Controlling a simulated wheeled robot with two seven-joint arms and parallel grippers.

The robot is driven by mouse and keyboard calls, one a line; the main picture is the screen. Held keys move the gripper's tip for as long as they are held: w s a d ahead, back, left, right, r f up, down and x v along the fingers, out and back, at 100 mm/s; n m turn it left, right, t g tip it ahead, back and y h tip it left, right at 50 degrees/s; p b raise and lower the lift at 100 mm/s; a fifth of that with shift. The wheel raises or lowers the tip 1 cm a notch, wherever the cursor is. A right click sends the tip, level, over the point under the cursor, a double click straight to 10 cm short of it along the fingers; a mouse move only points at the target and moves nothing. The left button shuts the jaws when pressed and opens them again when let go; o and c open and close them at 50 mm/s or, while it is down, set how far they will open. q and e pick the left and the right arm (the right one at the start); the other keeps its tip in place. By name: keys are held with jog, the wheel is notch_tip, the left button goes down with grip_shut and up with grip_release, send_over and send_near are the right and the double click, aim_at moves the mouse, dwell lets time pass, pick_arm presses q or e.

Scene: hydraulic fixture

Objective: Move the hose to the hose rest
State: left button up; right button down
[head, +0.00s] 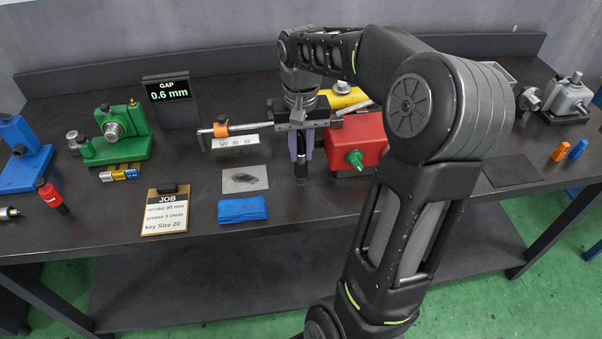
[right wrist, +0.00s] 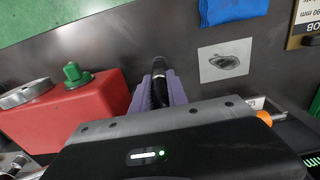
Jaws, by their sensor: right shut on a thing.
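My right gripper (head: 301,158) reaches down over the middle of the bench, its purple fingers shut on a dark cylindrical piece (head: 301,175), which looks like the hose end. In the right wrist view that piece (right wrist: 159,84) stands between the purple fingers (right wrist: 158,92). The rest of the hose is hidden or cannot be made out. I cannot pick out a hose rest for sure. My left gripper is not in view.
A red box with a green knob (head: 355,158) stands close right of the gripper. A grey plate with a dark patch (head: 245,179) and a folded blue cloth (head: 242,209) lie to the left. A dark mat (head: 512,170) lies at the right. A gap display (head: 172,98) stands behind.

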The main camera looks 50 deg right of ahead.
jog(key=c, duration=1.2)
grip_release()
jog(key=shift+r, duration=3.85)
